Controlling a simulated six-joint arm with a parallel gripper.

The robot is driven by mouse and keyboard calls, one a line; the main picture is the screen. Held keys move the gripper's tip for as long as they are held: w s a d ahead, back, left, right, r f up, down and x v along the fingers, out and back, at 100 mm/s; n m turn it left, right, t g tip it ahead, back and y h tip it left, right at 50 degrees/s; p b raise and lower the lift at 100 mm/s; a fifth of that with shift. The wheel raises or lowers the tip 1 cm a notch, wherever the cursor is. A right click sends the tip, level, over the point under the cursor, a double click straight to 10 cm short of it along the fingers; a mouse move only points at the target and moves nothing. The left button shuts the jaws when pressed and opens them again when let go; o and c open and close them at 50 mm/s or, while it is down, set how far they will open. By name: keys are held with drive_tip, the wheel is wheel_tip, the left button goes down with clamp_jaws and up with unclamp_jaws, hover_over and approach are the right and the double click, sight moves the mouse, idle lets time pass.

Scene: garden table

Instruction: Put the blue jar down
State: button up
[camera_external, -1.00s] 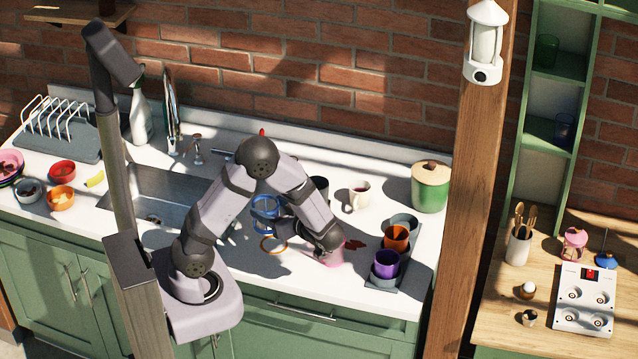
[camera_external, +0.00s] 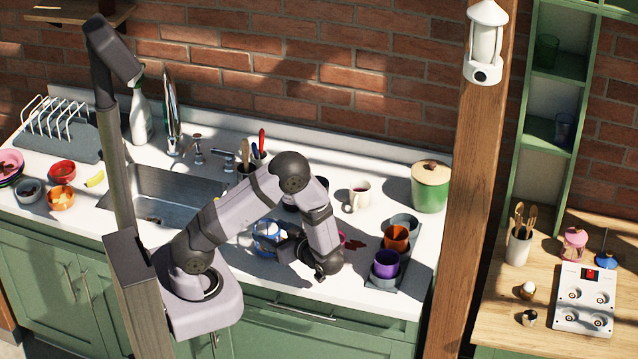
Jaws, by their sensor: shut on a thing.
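The blue jar (camera_external: 266,229) is a small blue and pale shape in the middle of the white counter, right of the sink. My gripper (camera_external: 279,246) reaches left from my bent wrist to the jar and is shut on it. My gripper and wrist hide part of the jar's right side. I cannot tell whether its base touches the counter.
Right of my wrist stands a dark tray with a purple cup (camera_external: 386,264), an orange cup (camera_external: 396,238) and a grey cup. A cream mug (camera_external: 359,196) and a green canister (camera_external: 430,187) stand behind. The sink (camera_external: 165,195) lies left.

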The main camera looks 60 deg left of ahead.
drive_tip(key=shift+f, duration=0.4)
drive_tip(key=shift+f, duration=0.15)
drive_tip(key=o, duration=1.2)
